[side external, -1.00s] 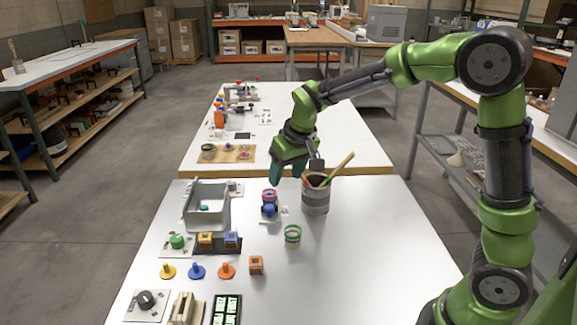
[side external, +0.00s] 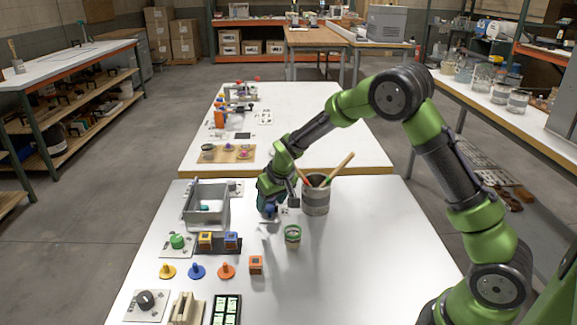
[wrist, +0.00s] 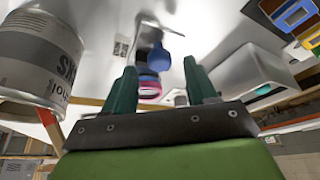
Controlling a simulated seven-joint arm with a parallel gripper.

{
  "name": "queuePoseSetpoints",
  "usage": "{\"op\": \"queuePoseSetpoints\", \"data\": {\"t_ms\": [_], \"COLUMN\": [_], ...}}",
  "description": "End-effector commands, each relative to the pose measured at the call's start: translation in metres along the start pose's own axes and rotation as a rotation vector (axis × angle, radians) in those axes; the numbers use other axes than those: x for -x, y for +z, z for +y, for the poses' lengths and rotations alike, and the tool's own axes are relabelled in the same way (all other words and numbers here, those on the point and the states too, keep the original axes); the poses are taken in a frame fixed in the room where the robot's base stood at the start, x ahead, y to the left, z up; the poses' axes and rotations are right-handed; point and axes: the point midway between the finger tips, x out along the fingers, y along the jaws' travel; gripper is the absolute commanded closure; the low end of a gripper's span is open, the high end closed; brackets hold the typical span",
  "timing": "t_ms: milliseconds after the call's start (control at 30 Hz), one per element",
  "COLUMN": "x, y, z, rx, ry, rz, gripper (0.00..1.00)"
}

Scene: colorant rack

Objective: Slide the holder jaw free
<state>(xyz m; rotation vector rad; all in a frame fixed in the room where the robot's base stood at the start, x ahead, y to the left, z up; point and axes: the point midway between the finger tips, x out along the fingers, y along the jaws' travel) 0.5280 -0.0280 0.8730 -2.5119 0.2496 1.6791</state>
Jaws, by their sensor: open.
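The holder (wrist: 157,55) shows in the wrist view as a blue, rounded part on a light base plate, with a pink and dark ring-shaped piece (wrist: 150,88) just below it in the picture. My gripper (wrist: 160,66) is open, with its two dark green fingers on either side of the holder in that view. I cannot tell whether they touch it. In the side view my gripper (side external: 268,212) is low over the table and hides most of the holder.
A grey can (side external: 316,198) with brushes stands close to the right of my gripper. A grey bin (side external: 206,208) is to its left. A small green-rimmed can (side external: 292,236) and an orange block (side external: 256,264) stand nearer the camera. The table's right side is clear.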

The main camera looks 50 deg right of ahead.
Motion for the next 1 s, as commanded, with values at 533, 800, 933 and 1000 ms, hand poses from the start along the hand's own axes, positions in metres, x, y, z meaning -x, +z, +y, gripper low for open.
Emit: {"op": "queuePoseSetpoints", "data": {"t_ms": [533, 800, 933, 1000], "x": [-0.016, -0.015, -0.015, -0.015], "y": [0.0, 0.0, 0.0, 0.0], "z": [0.0, 0.0, 0.0, 0.0], "rx": [0.001, 0.001, 0.001, 0.001], "ry": [-0.001, 0.0, 0.0, 0.0], "rz": [0.001, 0.001, 0.001, 0.001], "gripper": [0.52, 0.94, 1.0, 1.0]}}
